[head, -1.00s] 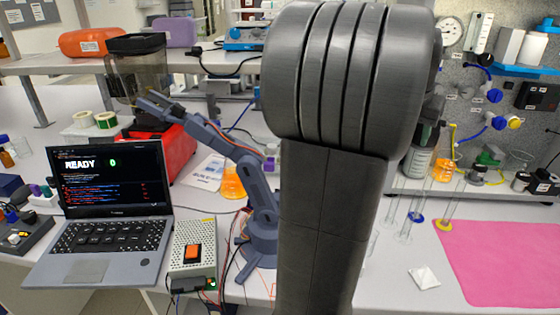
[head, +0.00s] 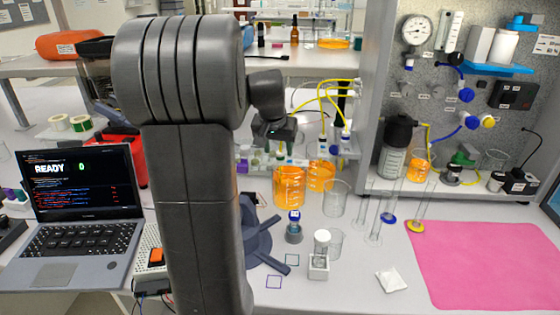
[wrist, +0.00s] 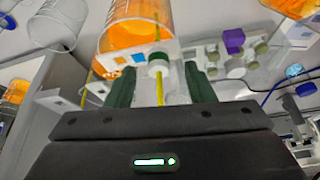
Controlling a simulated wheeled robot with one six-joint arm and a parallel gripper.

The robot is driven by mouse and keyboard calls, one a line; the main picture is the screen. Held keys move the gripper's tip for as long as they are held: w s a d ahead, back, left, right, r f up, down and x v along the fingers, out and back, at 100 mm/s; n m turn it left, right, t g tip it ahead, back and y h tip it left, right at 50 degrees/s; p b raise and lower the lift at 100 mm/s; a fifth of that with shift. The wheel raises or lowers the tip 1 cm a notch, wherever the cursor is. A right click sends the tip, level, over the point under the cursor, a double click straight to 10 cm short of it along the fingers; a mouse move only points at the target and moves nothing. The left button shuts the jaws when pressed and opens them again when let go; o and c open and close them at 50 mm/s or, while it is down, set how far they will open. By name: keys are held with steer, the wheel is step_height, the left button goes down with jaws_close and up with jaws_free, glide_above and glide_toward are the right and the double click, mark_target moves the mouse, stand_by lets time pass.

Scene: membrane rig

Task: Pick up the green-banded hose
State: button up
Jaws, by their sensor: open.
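In the head view my gripper (head: 282,146) is small and partly hidden, low by the rack. Two yellow hoses (head: 330,88) arch down to its right, at the rack of small fittings; their bands are too small to make out.
Orange-filled beakers (head: 289,187) stand just in front of the rack, with an empty beaker (head: 336,200) to their right. A panel with gauges (head: 416,30) rises at the right. A pink mat (head: 480,262) lies at the right front, its surface clear. A laptop (head: 85,200) stands at left.

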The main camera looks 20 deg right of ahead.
mark_target(280, 153)
steer(key=shift+x, duration=1.55)
steer(key=shift+d, duration=0.1)
jaws_close()
steer(key=shift+r, duration=0.1)
step_height(280, 153, up, 18)
steer(key=c, duration=0.6)
jaws_free()
steer(key=shift+c, duration=0.2)
jaws_close()
steer(key=shift+p, duration=0.4)
